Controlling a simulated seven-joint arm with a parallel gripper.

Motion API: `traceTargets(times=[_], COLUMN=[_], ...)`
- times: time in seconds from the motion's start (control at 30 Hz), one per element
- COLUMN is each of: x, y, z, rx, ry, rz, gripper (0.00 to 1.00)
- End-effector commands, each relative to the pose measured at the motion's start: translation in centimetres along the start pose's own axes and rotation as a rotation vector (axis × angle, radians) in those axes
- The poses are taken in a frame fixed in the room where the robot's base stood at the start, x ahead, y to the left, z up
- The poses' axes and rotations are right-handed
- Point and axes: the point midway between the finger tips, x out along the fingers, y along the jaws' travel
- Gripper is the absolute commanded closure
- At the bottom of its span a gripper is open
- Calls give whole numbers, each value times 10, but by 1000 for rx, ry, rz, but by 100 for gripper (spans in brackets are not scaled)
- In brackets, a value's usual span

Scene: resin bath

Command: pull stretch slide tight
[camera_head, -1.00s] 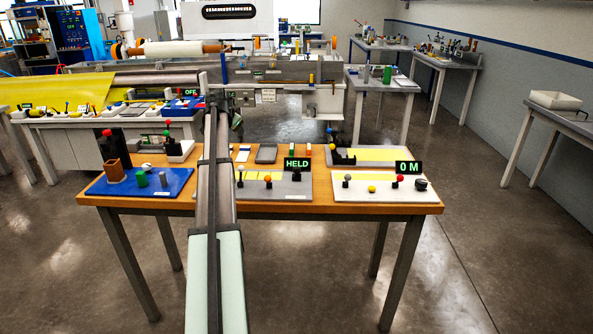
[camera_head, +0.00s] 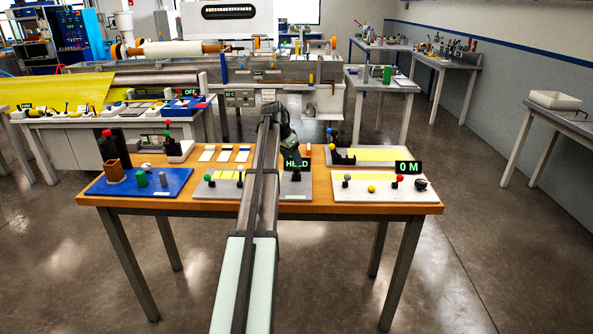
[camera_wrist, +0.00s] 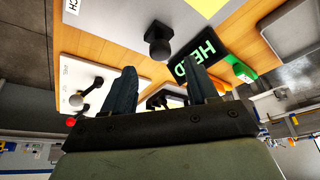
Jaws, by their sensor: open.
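The middle grey-white panel (camera_head: 222,190) on the wooden table carries several upright knobs and a yellow strip. Its lit HELD sign (camera_head: 297,164) stands at the back right and also shows in the wrist view (camera_wrist: 198,58). A black knob (camera_head: 296,175) stands at the panel's right end; in the wrist view it (camera_wrist: 159,40) is beyond my fingertips, with a label ending in "CH" nearby. I cannot tell for sure that this knob is the stretch slide. My gripper (camera_wrist: 160,72) is open and empty, its fingers apart from the knob. My arm hides part of the panel.
A white panel (camera_head: 350,194) with a 0 M sign (camera_head: 408,167) and several knobs lies to the right. A blue board (camera_head: 125,185) with a brown cup (camera_head: 114,171) lies left. Small flat pieces (camera_head: 224,155) lie behind the middle panel. The table's front edge is clear.

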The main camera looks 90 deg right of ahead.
Motion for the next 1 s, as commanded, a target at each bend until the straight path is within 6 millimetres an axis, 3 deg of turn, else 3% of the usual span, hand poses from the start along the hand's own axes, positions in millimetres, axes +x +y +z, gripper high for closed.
traceTargets(times=[0.2,0.4,0.9,1.0], x=[38,61,73,73], y=[0,0,0,0], z=[0,0,0,0], rx=[0,1,0,0], ry=[-1,-1,1,0], rz=[1,0,-1,-1], gripper=[42,42,42,50])
